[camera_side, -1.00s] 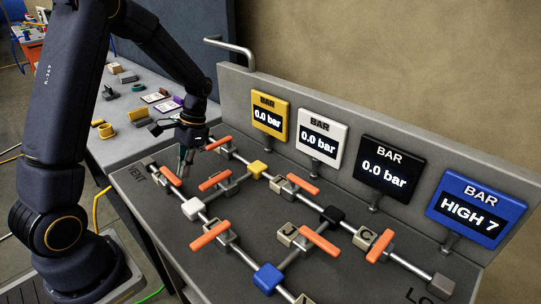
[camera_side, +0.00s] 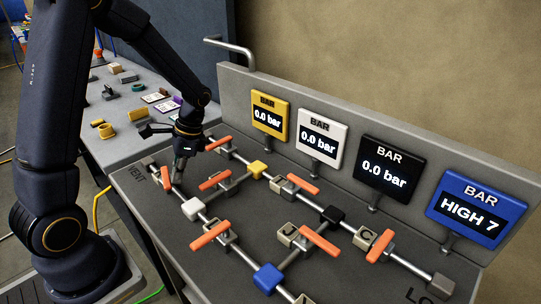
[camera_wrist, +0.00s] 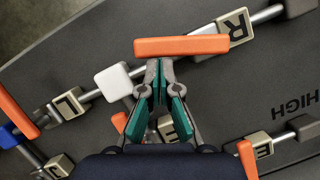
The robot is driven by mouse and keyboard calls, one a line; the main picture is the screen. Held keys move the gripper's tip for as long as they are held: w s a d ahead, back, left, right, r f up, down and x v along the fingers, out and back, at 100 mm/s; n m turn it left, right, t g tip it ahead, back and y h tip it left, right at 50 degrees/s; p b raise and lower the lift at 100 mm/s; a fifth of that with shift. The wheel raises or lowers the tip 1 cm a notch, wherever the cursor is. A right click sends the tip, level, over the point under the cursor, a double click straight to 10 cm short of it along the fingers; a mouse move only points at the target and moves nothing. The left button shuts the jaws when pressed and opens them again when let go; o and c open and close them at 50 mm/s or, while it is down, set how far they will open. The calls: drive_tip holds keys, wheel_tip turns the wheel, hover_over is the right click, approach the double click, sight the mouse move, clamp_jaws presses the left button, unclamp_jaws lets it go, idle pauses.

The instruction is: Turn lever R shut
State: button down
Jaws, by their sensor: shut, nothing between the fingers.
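Lever R is an orange bar (camera_wrist: 180,46) beside the block marked R (camera_wrist: 235,27) in the wrist view. It lies at a slant to the metal pipe, neither in line with it nor square across it. In the side view lever R (camera_side: 166,177) is at the left end of the board, partly behind my gripper. My gripper (camera_wrist: 158,64) is shut and empty. Its tips are at the lever's near long edge, left of the lever's middle; contact cannot be told for sure. In the side view my gripper (camera_side: 178,180) is low over the board.
Other orange levers stand close by, among them one by the L block (camera_wrist: 65,105) and one by the E block (camera_wrist: 262,145). A white cube (camera_wrist: 113,82) sits left of my fingers. Four gauges line the back panel; the blue one (camera_side: 477,208) reads HIGH 7.

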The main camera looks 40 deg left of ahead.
drive_tip(key=s+m, duration=0.1)
drive_tip(key=m, duration=0.1)
drive_tip(key=s+m+t+y, duration=0.1)
drive_tip(key=m, duration=0.1)
drive_tip(key=shift+s+m, duration=0.3)
drive_tip(key=shift+s, duration=0.05)
drive_tip(key=shift+s+a, duration=0.35)
drive_tip(key=shift+s, duration=0.25)
drive_tip(key=shift+s+a, duration=0.35)
drive_tip(key=shift+s, duration=0.2)
drive_tip(key=shift+s+a, duration=0.75)
drive_tip(key=shift+a, duration=0.15)
drive_tip(key=shift+s+a, duration=0.15)
drive_tip(key=shift+a, duration=0.05)
drive_tip(key=d+r, duration=0.8)
drive_tip(key=r, duration=0.1)
drive_tip(key=shift+r, duration=0.2)
